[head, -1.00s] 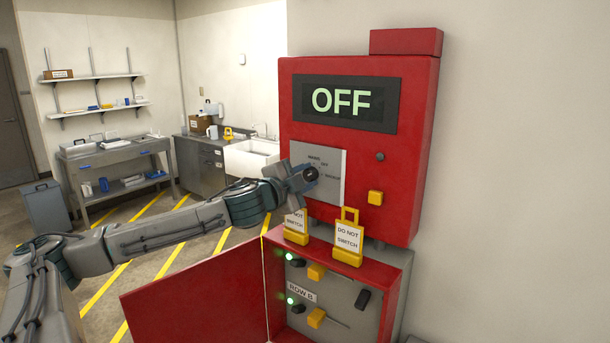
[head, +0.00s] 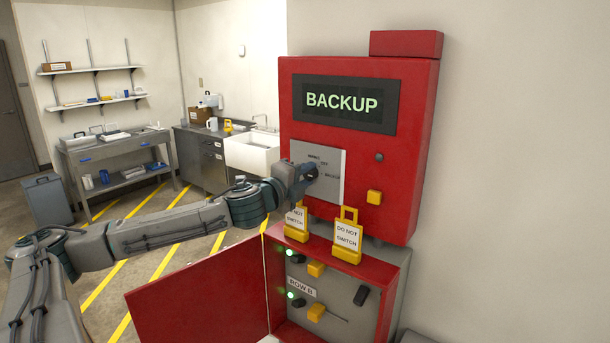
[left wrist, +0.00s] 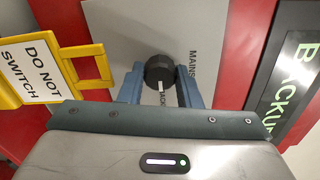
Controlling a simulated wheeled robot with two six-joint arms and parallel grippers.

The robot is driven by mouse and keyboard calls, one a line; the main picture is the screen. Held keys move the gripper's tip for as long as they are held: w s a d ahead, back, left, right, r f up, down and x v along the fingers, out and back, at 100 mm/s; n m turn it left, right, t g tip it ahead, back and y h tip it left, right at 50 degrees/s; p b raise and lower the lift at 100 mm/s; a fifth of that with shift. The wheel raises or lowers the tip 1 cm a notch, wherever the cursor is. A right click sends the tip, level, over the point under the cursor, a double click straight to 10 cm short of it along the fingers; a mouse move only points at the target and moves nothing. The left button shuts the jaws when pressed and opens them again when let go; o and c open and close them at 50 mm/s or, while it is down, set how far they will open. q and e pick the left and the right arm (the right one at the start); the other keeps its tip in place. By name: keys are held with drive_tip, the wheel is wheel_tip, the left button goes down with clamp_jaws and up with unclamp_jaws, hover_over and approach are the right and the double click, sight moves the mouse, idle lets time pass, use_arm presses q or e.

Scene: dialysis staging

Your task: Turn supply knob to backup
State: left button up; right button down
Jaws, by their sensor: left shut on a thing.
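The black supply knob (head: 311,173) sits on a grey plate (head: 331,191) on the red cabinet (head: 408,110). The plate carries position labels, with BACKUP on the right. The display (head: 342,103) above reads BACKUP in green. My left gripper (head: 308,174) is shut on the knob, with its fingers partly covering it. In the left wrist view the knob (left wrist: 160,70) is between the two blue fingers, and its white mark points down the picture toward the partly hidden backup label. My right gripper is not in view.
A sink (head: 251,150) stands behind.

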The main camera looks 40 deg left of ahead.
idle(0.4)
use_arm(q)
drive_tip(key=o, duration=1)
drive_tip(key=shift+c, duration=0.2)
drive_tip(key=shift+f, duration=0.1)
